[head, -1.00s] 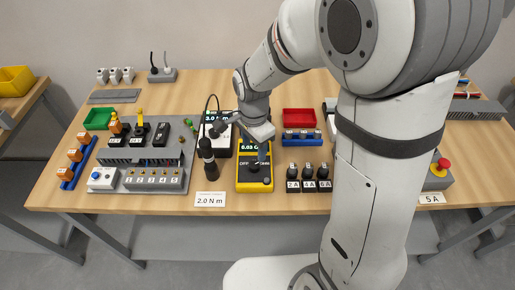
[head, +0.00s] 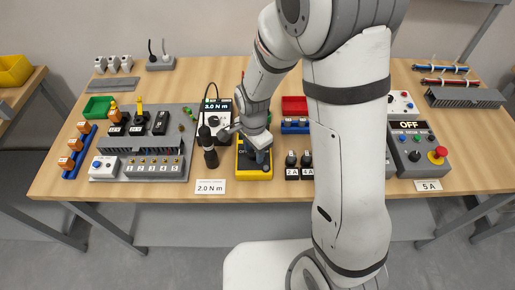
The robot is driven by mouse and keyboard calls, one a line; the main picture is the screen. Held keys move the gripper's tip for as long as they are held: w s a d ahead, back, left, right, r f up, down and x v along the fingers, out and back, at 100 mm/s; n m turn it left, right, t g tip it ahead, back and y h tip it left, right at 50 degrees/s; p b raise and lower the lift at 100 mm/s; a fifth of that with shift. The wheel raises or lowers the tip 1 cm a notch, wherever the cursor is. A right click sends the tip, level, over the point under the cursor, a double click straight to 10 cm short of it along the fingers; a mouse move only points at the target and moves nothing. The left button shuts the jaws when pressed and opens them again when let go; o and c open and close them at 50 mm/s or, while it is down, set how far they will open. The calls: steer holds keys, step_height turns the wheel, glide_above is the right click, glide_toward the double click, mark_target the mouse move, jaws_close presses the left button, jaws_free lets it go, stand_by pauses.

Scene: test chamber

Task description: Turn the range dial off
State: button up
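The yellow multimeter (head: 256,174) lies on the table in the middle of the head view. Its range dial is on the dark lower face and is mostly hidden by my gripper. Part of a label starting with "O" shows at the left of the dial. My gripper (head: 261,160) points down over the multimeter, at or just above the dial. I cannot tell whether it touches the dial. The fingers are too small and covered to tell whether they are open or shut. The meter's display is hidden behind my gripper.
A torque tester (head: 216,108) reading "3.0 N m" and a black screwdriver (head: 209,150) stand close at left. Black labelled blocks (head: 291,168) sit close at right. A red tray (head: 294,106) is behind. A power supply (head: 420,148) showing "OFF" is far right.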

steer(key=c, duration=0.7)
steer(key=shift+d, duration=0.3)
steer(key=shift+c, duration=0.2)
steer(key=shift+a+f+n+b, duration=0.15)
steer(key=shift+a+n+b, duration=0.15)
steer(key=shift+n, duration=0.2)
steer(key=n+b, duration=0.2)
steer(key=n, duration=0.1)
steer(key=shift+s, duration=0.1)
steer(key=n+b, duration=0.1)
steer(key=n, duration=0.2)
steer(key=shift+n+b, duration=0.3)
steer(key=shift+n, duration=0.1)
steer(key=n+b, duration=0.1)
steer(key=n, duration=0.2)
steer(key=shift+n, duration=0.3)
steer(key=n+b, duration=0.2)
steer(key=n, duration=0.4)
steer(key=shift+f, duration=0.1)
steer(key=n+b, duration=0.2)
steer(key=n, duration=0.4)
steer(key=shift+d+n, duration=0.1)
steer(key=shift+n, duration=0.2)
